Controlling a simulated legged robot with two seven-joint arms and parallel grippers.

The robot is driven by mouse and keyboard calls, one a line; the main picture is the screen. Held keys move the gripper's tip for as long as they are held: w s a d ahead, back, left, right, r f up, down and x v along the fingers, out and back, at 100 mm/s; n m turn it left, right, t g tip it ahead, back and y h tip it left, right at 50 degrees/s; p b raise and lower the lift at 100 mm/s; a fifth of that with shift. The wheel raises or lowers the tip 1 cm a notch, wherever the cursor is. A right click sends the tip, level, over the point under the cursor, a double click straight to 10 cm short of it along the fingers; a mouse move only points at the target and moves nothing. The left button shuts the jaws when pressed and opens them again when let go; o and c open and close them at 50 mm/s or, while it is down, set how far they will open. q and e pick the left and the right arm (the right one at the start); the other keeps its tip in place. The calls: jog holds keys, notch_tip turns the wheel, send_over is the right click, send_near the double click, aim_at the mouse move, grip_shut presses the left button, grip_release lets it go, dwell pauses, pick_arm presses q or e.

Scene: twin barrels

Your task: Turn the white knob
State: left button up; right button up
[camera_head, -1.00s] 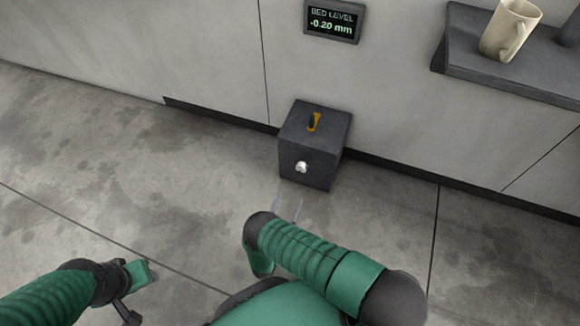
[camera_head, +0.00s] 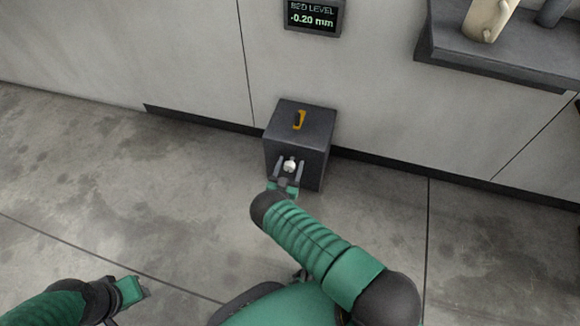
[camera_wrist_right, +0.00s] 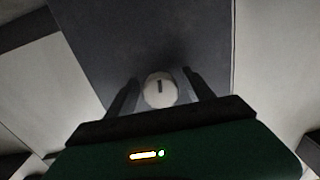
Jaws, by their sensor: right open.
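The white knob (camera_head: 290,166) is on the front face of a dark box (camera_head: 304,128) that stands against the wall. My right gripper (camera_head: 290,164) is open at the box's front, with one finger on each side of the knob. In the right wrist view the knob (camera_wrist_right: 160,90) shows a dark mark and lies between the two finger tips (camera_wrist_right: 162,78). I see gaps between the fingers and the knob there. My left gripper (camera_head: 130,290) is low at the left, away from the box; its jaws are not clear.
An orange and black switch-like part (camera_head: 299,119) is on the box's top. A wall display (camera_head: 313,16) reads "BED LEVEL -0.20 mm". A dark shelf (camera_head: 490,55) at the upper right holds a cream mug (camera_head: 488,18). The floor left of the box is clear.

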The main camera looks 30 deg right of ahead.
grip_shut()
